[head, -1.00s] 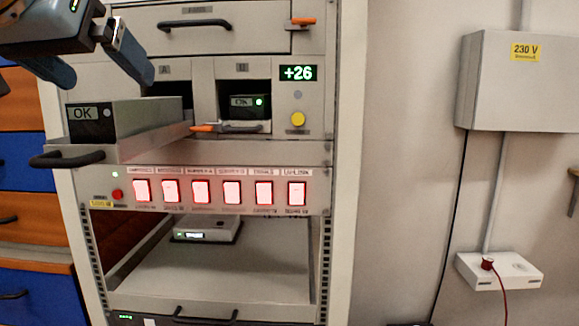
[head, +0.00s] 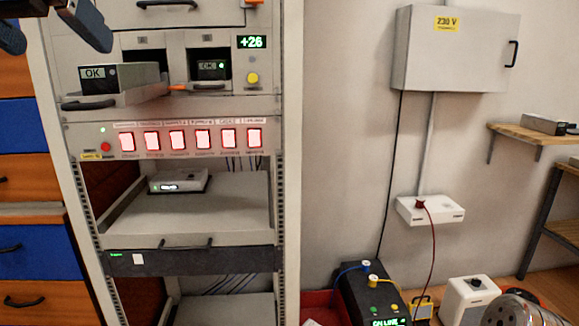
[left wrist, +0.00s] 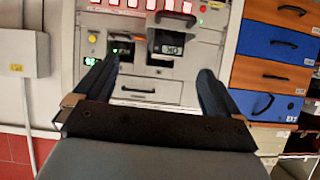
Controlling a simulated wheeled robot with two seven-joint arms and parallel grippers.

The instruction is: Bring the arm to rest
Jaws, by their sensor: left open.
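My left gripper (head: 58,40) is at the top left of the head view, partly cut off by the frame edge. Its two dark fingers are apart, with nothing between them. In the left wrist view, both fingers (left wrist: 155,85) stand wide apart and empty, pointing toward the equipment rack, which appears upside down there. In the head view the gripper shows in front of the rack's upper left (head: 60,60), above the pulled-out drawer with the black OK module (head: 95,77). It appears clear of both. My right gripper is not in view.
The rack has a row of lit red switches (head: 176,141) and a lower shelf holding a small device (head: 178,181). Orange and blue drawers (head: 35,252) stand at the left. A grey wall box (head: 425,60) and white socket box (head: 430,211) hang at the right.

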